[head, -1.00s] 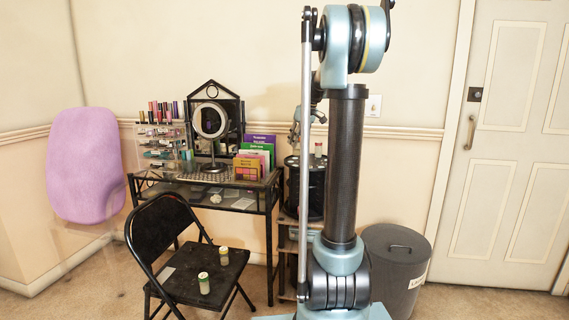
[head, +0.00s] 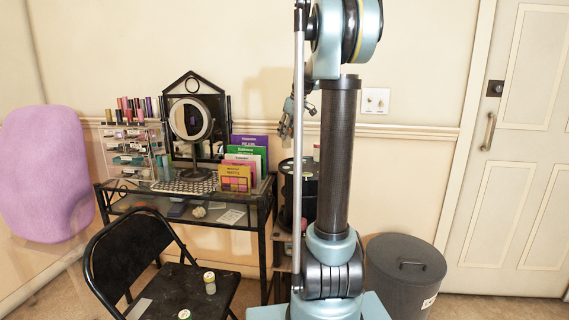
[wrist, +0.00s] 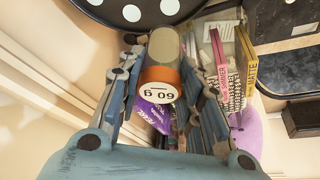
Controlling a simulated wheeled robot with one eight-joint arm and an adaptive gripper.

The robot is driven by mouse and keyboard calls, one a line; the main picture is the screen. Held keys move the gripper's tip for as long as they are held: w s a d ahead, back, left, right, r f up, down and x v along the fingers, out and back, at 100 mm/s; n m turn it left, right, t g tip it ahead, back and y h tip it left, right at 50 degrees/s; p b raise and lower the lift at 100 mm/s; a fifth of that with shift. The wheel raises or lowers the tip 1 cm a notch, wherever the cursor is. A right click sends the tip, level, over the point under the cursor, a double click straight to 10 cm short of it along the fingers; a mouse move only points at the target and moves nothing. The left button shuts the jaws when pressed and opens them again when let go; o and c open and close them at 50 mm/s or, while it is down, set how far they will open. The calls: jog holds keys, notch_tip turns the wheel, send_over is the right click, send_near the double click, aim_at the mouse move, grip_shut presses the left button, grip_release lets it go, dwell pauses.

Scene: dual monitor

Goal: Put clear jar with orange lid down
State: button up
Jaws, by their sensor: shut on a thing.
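In the wrist view, the jar with the orange lid (wrist: 163,75) is between the two fingers of my gripper (wrist: 163,85). The gripper is shut on it. In the head view my gripper (head: 289,118) is partly behind my own arm, left of the column and above the black round stand. The held jar cannot be made out there.
A black chair (head: 160,292) holds two small jars, one (head: 209,283) farther back. The black desk (head: 235,217) carries a mirror (head: 190,118), a clear organizer (head: 133,152) and several palettes (head: 237,176). The black round stand (head: 284,187) is partly hidden. A grey bin (head: 404,268) stands right.

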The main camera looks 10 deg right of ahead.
aim_at(287, 148)
notch_tip(287, 148, down, 9)
jog(key=shift+a, duration=0.15)
dwell(0.4)
jog(key=o, duration=1)
jog(key=shift+o, duration=0.2)
jog(key=v, duration=1.2)
jog(key=s+a+f+m, duration=0.1)
jog(key=s+f, duration=0.2)
jog(key=s, duration=0.5)
jog(key=s+a+f+m+g+h, duration=0.1)
jog(key=s+f, duration=0.3)
jog(key=s, duration=0.3)
jog(key=s+a+f+m, duration=0.1)
jog(key=s+f, duration=0.2)
jog(key=s, duration=0.5)
jog(key=s+f+m+h, duration=0.1)
jog(key=s+f+m, duration=0.3)
jog(key=s+f, duration=1.2)
jog(key=shift+s+h, duration=0.3)
jog(key=shift+s, duration=0.4)
